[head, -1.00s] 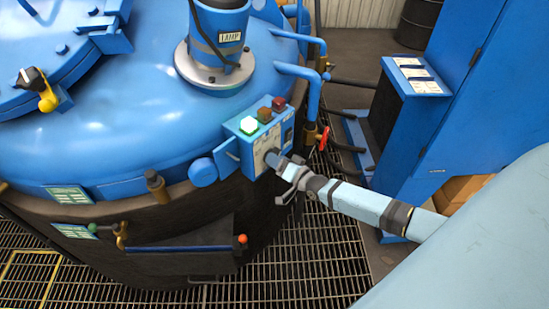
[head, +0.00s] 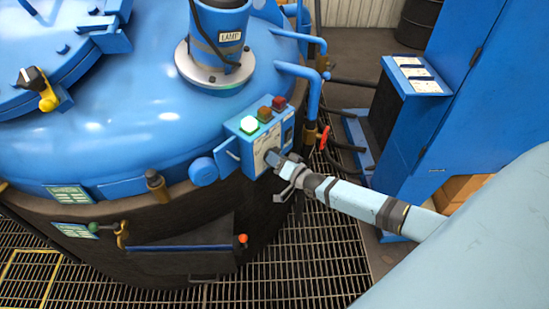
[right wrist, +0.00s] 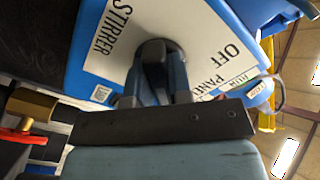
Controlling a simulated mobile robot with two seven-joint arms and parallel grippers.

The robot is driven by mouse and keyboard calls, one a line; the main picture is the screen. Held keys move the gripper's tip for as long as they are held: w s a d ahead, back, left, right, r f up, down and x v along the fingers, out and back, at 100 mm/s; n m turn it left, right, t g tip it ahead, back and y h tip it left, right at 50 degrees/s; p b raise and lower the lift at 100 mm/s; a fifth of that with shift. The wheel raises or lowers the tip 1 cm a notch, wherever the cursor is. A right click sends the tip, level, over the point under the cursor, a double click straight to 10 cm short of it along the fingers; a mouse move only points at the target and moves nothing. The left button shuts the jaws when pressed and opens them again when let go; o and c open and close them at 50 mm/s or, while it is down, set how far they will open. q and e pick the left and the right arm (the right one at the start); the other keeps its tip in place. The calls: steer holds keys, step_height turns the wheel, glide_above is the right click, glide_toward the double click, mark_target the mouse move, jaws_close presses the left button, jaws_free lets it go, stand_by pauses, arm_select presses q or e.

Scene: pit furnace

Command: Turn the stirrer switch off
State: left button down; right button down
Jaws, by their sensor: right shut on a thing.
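The stirrer switch is on the front of a blue control box (head: 248,147) on the side of the blue furnace. In the right wrist view a white plate (right wrist: 120,48) reads STIRRER and OFF, with a round dark switch base (right wrist: 160,48) between the words. My right gripper (head: 274,158) is at the box front. In the right wrist view its fingers (right wrist: 163,75) are shut on the switch knob, which they mostly hide. I cannot tell which way the knob points. My left gripper does not show.
A blue cabinet (head: 440,130) is farther right. Grating floor (head: 310,255) lies below.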

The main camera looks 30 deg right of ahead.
steer(key=n, duration=0.4)
steer(key=shift+n+p, duration=0.3)
steer(key=shift+p, duration=0.05)
steer(key=n, duration=0.9)
steer(key=shift+n+b, duration=0.35)
steer(key=shift+n, duration=1.55)
steer(key=c, duration=1)
jaws_free()
steer(key=shift+c, duration=0.2)
steer(key=shift+s, duration=0.1)
